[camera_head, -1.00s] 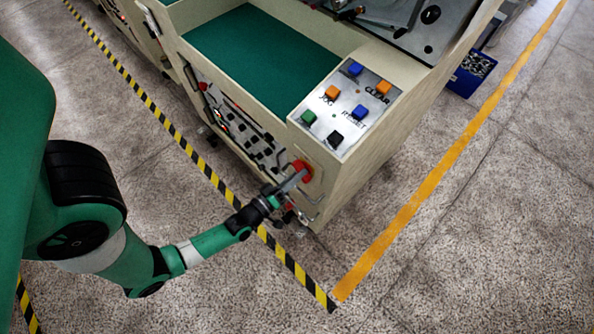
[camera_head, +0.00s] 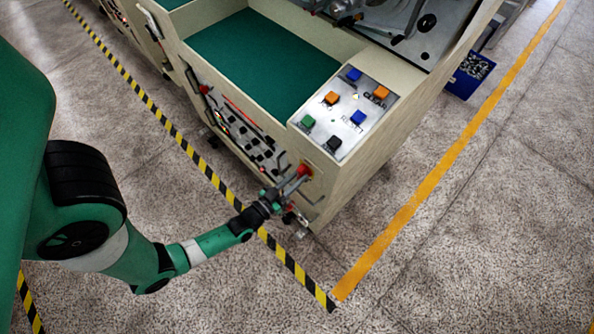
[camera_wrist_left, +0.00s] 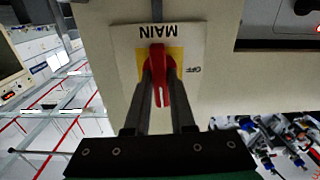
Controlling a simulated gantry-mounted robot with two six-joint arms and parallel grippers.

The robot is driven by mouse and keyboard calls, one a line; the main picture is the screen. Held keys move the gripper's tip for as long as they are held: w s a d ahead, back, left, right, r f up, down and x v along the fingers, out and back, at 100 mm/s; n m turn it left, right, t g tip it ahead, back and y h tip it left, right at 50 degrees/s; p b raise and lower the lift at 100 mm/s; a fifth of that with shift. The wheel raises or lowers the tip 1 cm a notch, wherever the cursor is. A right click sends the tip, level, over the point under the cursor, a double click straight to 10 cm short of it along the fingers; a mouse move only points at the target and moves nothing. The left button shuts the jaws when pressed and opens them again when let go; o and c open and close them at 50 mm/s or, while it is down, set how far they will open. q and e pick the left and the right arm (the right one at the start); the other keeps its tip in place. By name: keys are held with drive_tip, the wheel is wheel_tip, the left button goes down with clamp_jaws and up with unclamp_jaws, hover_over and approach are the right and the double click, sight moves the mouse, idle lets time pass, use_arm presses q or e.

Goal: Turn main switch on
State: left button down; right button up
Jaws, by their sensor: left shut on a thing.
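The main switch is a red handle (camera_wrist_left: 158,82) on a yellow and white plate (camera_wrist_left: 128,57) marked MAIN and OFF in the left wrist view. The lettering is upside down there, and the handle stands upright in the picture, with OFF to its right. In the head view the red switch (camera_head: 304,170) sits on the machine's side face, low below the button panel. My left gripper (camera_head: 293,182) is at it; in the wrist view its fingers (camera_wrist_left: 159,76) are shut on the handle, one on each side. My right gripper is not in view.
The button panel (camera_head: 345,110) with coloured buttons is on top of the beige machine (camera_head: 352,178). A row of dark controls (camera_head: 243,133) lies along the side face, left of the switch.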

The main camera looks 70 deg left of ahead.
use_arm(q)
drive_tip(key=shift+m, duration=0.4)
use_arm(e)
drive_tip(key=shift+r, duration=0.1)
use_arm(q)
drive_tip(key=c, duration=0.8)
unclamp_jaws()
drive_tip(key=shift+o, duration=0.2)
